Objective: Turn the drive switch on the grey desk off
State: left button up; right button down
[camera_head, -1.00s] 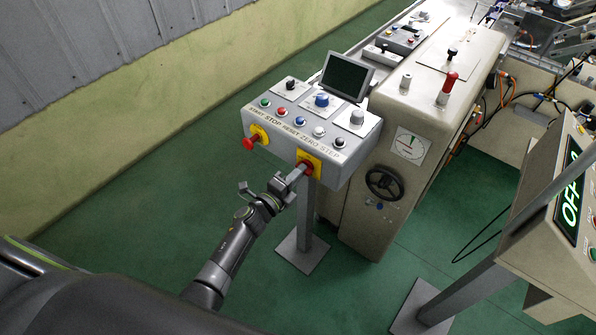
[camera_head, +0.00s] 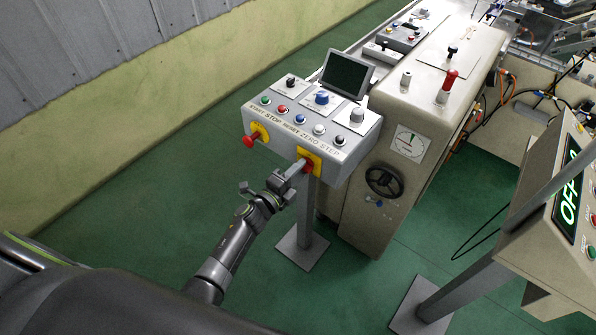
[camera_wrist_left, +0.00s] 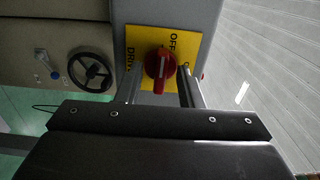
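The grey desk (camera_head: 225,117) is a sloped control box on a post. On its front face is the red drive switch (camera_head: 308,166) on a yellow plate (camera_head: 312,155). In the left wrist view the red switch (camera_wrist_left: 158,65) has a white pointer line running roughly up and down the picture. The yellow plate (camera_wrist_left: 143,37) shows "DRIVE" and "OFF", printed sideways. My left gripper (camera_wrist_left: 158,80) is open, with one finger on either side of the switch, and it shows at the switch in the head view (camera_head: 298,168). Whether the fingers touch the switch cannot be told. My right gripper is not in view.
A red push button (camera_head: 250,139) on yellow sits left on the desk front. Buttons, knobs and a dark screen (camera_head: 347,74) are on top. A beige machine with a black handwheel (camera_head: 384,182) stands right.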

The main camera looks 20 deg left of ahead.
pick_arm(q)
jog(key=b+v, duration=0.2)
jog(key=v, duration=1.5)
jog(key=shift+s, duration=0.2)
jog(key=s+a+f+n+g+y+b, duration=0.1)
jog(key=s+a+f+n+g+y, duration=0.2)
jog(key=f, duration=0.5)
jog(key=s+a+f+n+g+y+b, duration=0.1)
jog(key=s+a+f+n, duration=0.1)
jog(key=f+n, duration=0.5)
jog(key=s+a+f+n+g+y+b, duration=0.1)
jog(key=s+a+f+n+g+y, duration=0.15)
jog(key=f, duration=0.75)
jog(key=s+f+n+g+b, duration=0.1)
jog(key=s+f+n+g, duration=0.3)
jog(key=s+f, duration=0.5)
jog(key=s+f+n+g+b, duration=0.1)
jog(key=s+f+n+g, duration=0.4)
jog(key=s+f, duration=0.5)
jog(key=s+n, duration=0.1)
jog(key=s, duration=0.6)
jog(key=shift+s+d+f+y, duration=0.25)
jog(key=shift+s+d+y, duration=0.05)
jog(key=shift+d+y, duration=0.1)
